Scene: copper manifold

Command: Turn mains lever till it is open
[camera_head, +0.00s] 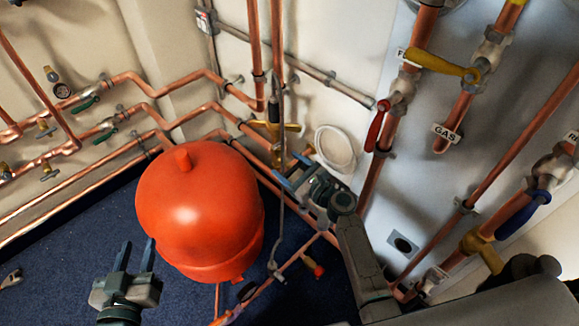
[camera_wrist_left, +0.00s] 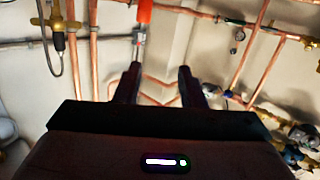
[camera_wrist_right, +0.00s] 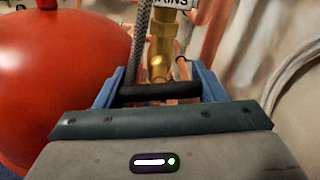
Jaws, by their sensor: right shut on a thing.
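The mains lever (camera_wrist_right: 160,93) is a dark bar in the right wrist view, lying crosswise below a brass valve body (camera_wrist_right: 162,45). A partly cut-off label (camera_wrist_right: 172,4) reading "AINS" is above the valve. My right gripper (camera_head: 290,170) has its blue fingers (camera_wrist_right: 158,88) at the two ends of this bar and is shut on it. In the head view the lever is hidden by the gripper, just below brass fittings on the wall pipes. My left gripper (camera_head: 135,250) is open and empty over the floor; its parted fingers show in the left wrist view (camera_wrist_left: 159,80).
A large red tank (camera_head: 200,210) stands between my grippers, close to the right one. A braided hose (camera_wrist_right: 140,40) hangs beside the mains valve. Yellow (camera_head: 440,65), red (camera_head: 376,125) and blue (camera_head: 523,214) levers sit on pipes to the right. Copper pipes line the walls.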

